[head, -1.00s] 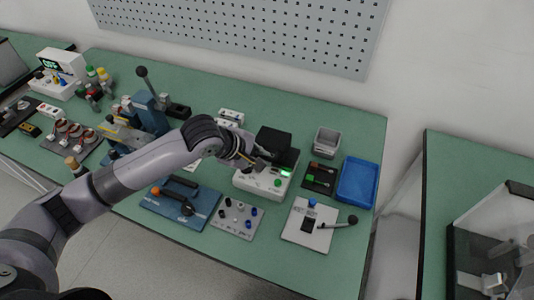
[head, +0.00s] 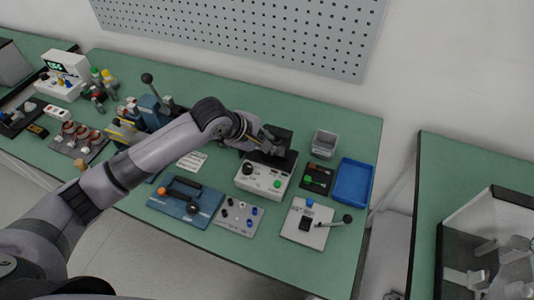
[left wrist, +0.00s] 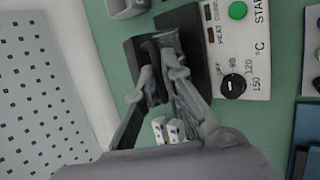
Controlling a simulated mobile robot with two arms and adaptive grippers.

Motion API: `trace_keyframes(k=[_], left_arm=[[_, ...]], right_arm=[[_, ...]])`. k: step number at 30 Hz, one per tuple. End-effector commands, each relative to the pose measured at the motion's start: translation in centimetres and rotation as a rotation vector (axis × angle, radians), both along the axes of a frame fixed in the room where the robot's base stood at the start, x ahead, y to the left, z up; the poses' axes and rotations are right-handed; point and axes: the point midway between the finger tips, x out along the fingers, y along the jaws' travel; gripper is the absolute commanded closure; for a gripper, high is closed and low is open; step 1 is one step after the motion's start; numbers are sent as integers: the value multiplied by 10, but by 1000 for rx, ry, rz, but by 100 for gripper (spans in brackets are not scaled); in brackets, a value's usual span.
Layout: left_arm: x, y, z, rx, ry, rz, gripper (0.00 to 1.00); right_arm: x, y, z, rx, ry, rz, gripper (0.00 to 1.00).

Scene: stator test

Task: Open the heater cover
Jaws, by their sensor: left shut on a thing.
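The heater (head: 264,182) is a white box with a black knob and a green button on its front panel. It also shows at the upper right of the left wrist view (left wrist: 237,60). Its black cover (head: 283,135) stands raised at the rear, above the dark top of the box. In the left wrist view two dark panels lie side by side beneath the fingers, the nearer-to-white one (left wrist: 199,60) next to the heater's panel. My left gripper (head: 272,149) is shut on the cover; its fingers partly hide the grip. My right gripper is not in view.
A grey bin (head: 324,143), a small black tray (head: 317,179) and a blue tray (head: 354,181) stand right of the heater. A plate with terminals (head: 240,216) and a blue fixture (head: 185,202) lie in front. A lever press (head: 151,103) stands to the left.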

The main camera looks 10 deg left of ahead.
Motion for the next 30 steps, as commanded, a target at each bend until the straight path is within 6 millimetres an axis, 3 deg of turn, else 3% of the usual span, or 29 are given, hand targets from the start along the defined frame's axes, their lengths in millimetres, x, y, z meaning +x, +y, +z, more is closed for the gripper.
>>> trace_keyframes(k=[4,12,23,30], left_arm=[[1,-1,0,0,1,-2,100],[24,-5,16,0,1,1,100],[28,-6,15,-1,0,-1,100],[53,-11,22,-2,2,2,100]], right_arm=[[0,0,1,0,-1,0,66],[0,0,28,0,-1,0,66],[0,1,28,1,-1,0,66],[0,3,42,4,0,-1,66]])
